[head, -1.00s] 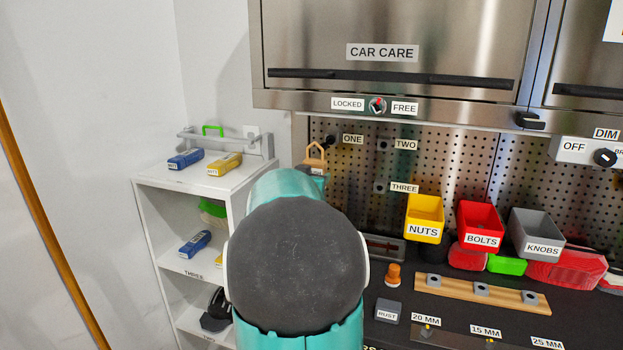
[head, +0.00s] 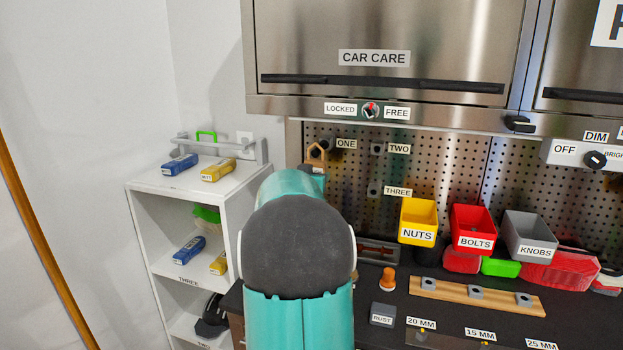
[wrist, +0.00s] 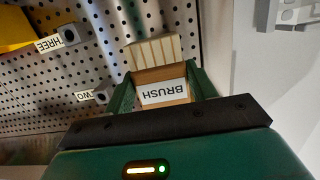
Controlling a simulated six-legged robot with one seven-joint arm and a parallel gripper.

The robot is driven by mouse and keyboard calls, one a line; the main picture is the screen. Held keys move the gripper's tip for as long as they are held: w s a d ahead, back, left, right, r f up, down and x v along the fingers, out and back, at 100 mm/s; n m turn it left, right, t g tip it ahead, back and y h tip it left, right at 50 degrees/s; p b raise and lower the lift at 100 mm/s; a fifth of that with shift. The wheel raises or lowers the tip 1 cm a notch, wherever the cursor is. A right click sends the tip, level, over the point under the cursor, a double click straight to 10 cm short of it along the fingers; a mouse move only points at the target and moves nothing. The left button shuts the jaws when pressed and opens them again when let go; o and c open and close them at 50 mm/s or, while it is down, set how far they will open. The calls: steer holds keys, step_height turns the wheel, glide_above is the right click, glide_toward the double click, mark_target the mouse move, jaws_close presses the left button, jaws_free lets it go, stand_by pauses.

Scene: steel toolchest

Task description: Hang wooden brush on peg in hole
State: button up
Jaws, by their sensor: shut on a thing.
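The wooden brush (wrist: 163,74) is between the two green fingers of my gripper (wrist: 162,80) in the wrist view, with a white BRUSH label on it and a pale striped part beyond the fingertips. I cannot tell whether the loop touches that peg. Grey square holders sit at TWO (head: 377,149) and THREE (head: 374,191) on the perforated board. My arm hides most of my gripper in the head view.
A white shelf (head: 150,190) with blue and yellow boxes stands at left. Yellow, red and grey bins (head: 530,228) hang right of the holders. A steel cabinet (head: 390,50) overhangs the board. The dark worktop below holds a wooden strip (head: 475,296) and small items.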

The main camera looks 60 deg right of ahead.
steer(key=shift+r+x, duration=0.2)
steer(key=shift+x, duration=1.2)
steer(key=shift+w+d+f, duration=0.15)
steer(key=shift+d+f, duration=0.45)
steer(key=shift+f, duration=0.05)
steer(key=shift+f, duration=0.1)
steer(key=o, duration=1.1)
steer(key=shift+c, duration=0.2)
steer(key=v, duration=1.3)
steer(key=shift+a, duration=0.4)
